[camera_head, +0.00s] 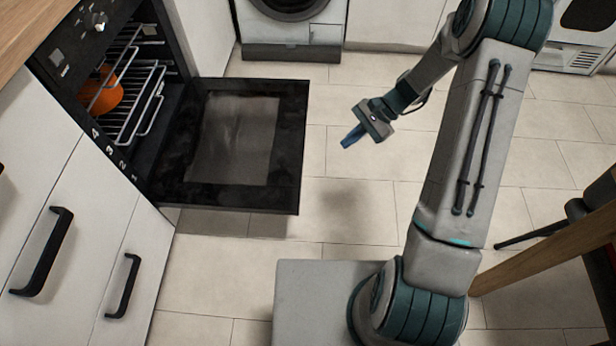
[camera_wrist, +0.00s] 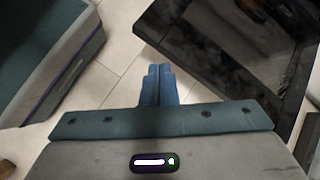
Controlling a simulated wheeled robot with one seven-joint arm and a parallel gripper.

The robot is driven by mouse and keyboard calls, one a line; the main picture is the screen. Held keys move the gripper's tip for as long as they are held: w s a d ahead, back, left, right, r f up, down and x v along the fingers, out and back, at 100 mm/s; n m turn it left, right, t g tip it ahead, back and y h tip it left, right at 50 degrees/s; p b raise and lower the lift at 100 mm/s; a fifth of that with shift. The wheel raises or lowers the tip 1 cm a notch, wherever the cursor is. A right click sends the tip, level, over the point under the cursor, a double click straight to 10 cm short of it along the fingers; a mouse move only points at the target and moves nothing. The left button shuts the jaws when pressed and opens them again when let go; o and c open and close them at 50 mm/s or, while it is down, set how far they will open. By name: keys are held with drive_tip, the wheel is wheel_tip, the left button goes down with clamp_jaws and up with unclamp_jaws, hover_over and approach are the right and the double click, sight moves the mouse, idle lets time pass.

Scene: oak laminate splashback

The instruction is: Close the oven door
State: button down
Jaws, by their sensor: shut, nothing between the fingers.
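The oven (camera_head: 120,90) stands at the left of the head view with its black door (camera_head: 170,150) folded down flat, its inner side and glass facing up. Wire racks and an orange item show inside the cavity. My gripper (camera_head: 350,138) is to the right of the door's outer edge, apart from it, over the floor. In the wrist view the door (camera_wrist: 218,50) fills the upper right, and my gripper's blue fingers (camera_wrist: 158,72) are together and empty, with floor tiles beyond them.
White drawers (camera_head: 75,220) with black handles stand at the left below the oven. A washing machine (camera_head: 292,25) is at the back. A wooden chair (camera_head: 545,240) is at the right. The tiled floor between the door and my arm is clear.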

drive_tip(key=w+a+f+m+t+y+b, duration=0.1)
drive_tip(key=f+m+y+b, duration=0.15)
drive_tip(key=f, duration=0.55)
drive_tip(key=w+f+m+t+y+b, duration=0.1)
drive_tip(key=w+f+m, duration=0.15)
drive_tip(key=f, duration=0.65)
drive_tip(key=w+a+f+m+t+y+b, duration=0.15)
drive_tip(key=f+m, duration=0.25)
drive_tip(key=f, duration=0.4)
drive_tip(key=f+b+x, duration=0.1)
drive_tip(key=b+x, duration=0.3)
drive_tip(key=x, duration=0.5)
drive_tip(key=shift+y, duration=0.4)
drive_tip(key=shift+s+a+r, duration=0.1)
drive_tip(key=shift+s+r, duration=0.05)
drive_tip(key=shift+r, duration=0.6)
drive_tip(key=shift+s+a+r, duration=0.1)
drive_tip(key=shift+s+r, duration=0.1)
drive_tip(key=shift+r, duration=0.6)
drive_tip(key=shift+s+r, duration=0.15)
drive_tip(key=shift+r, duration=0.6)
